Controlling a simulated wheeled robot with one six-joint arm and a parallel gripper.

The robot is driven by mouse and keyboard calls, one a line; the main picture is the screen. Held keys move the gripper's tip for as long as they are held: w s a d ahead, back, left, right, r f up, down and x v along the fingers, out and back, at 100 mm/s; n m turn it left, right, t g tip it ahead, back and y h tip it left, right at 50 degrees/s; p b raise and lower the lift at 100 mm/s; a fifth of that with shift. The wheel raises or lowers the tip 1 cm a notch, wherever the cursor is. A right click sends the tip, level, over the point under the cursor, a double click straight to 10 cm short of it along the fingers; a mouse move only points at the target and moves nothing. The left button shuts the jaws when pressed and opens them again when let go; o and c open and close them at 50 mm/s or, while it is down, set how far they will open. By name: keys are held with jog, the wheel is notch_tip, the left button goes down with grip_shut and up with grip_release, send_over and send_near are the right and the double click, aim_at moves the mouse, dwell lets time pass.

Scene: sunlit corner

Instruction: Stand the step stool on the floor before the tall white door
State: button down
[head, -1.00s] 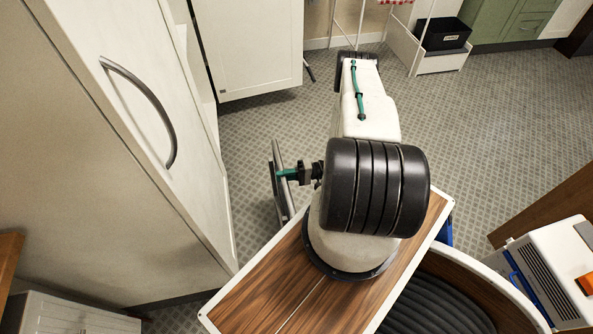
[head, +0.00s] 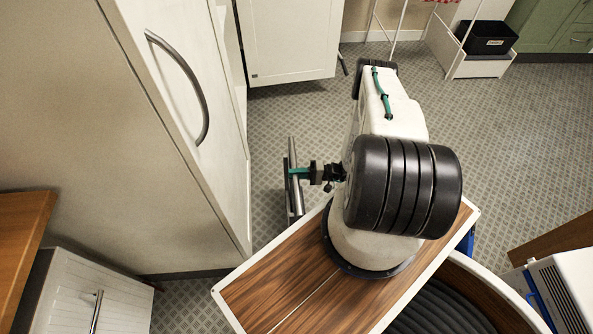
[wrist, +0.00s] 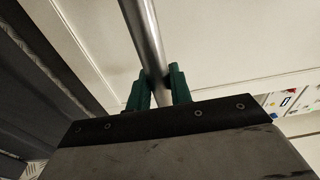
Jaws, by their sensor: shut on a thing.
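The step stool (head: 293,200) shows in the head view as a narrow grey metal frame, seen nearly from above. Its lower part is partly hidden by my wooden deck, and I cannot tell whether its feet touch the floor. My gripper (head: 300,173) has green fingers shut on the stool's round metal bar; in the wrist view the fingers (wrist: 160,88) sit on both sides of the bar (wrist: 139,30). The tall white door (head: 185,125), with a curved grey handle, stands left of the stool, apart from it.
Patterned grey floor (head: 275,110) lies clear beyond the stool. Another white door panel (head: 290,40) stands at the back. A black bin (head: 487,38) sits in a white tray at the back right. A low white cabinet (head: 75,300) and a wooden top (head: 20,235) are at the left.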

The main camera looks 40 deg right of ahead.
jog(key=shift+f, duration=0.1)
dwell(0.3)
jog(key=c, duration=1.3)
grip_release()
jog(key=shift+f, duration=0.1)
jog(key=shift+o, duration=0.2)
